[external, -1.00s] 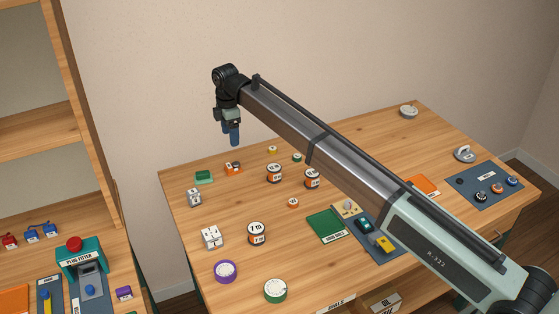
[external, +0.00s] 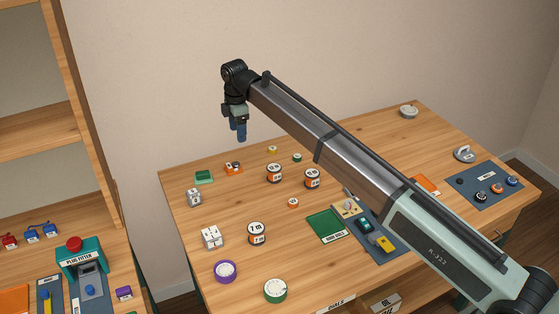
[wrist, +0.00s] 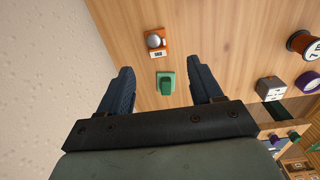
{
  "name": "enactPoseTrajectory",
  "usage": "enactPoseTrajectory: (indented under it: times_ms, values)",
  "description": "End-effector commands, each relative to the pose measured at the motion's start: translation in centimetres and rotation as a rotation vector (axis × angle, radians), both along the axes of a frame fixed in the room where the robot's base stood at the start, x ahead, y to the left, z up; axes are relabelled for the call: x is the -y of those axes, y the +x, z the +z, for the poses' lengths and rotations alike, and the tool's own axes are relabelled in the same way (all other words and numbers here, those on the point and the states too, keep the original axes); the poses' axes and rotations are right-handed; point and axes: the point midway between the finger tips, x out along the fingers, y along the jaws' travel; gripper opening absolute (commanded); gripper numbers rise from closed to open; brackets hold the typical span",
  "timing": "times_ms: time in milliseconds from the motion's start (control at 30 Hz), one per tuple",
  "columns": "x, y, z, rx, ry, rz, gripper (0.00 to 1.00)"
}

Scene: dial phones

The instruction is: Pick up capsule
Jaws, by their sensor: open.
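No item is clearly labelled as the capsule, and I cannot tell which one it is. An orange holder (external: 233,168) with a round silver piece on it stands near the table's back left; it also shows in the wrist view (wrist: 157,42). A green block (external: 204,177) with a raised green piece lies to its left, and shows between my fingers in the wrist view (wrist: 165,83). My gripper (external: 240,133) is open and empty, high above the back left of the table. Its two blue fingers point down, apart, in the wrist view (wrist: 160,72).
Several labelled spools, one of them here (external: 257,233), and white boxes (external: 211,237) stand on the table (external: 180,215). A green mat (external: 326,226) and blue mats lie in the middle and right. A plug fitter (external: 82,256) stands at lower left.

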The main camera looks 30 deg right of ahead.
Motion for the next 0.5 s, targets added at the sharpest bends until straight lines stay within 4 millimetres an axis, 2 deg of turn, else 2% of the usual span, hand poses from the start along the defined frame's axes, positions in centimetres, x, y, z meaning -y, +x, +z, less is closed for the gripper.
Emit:
enactPoseTrajectory:
  times_ms: [33, 100, 333, 500]
  values:
    - [0.9, -1.9, 0.1, 0.005, 0.002, -0.003, 0.65]
    - [1.8, -3.7, 0.3, 0.012, 0.004, -0.007, 0.65]
    - [4.0, -8.7, 0.6, 0.023, 0.007, -0.033, 0.65]
    - [5.2, -11.7, 0.5, 0.022, 0.012, -0.177, 0.65]
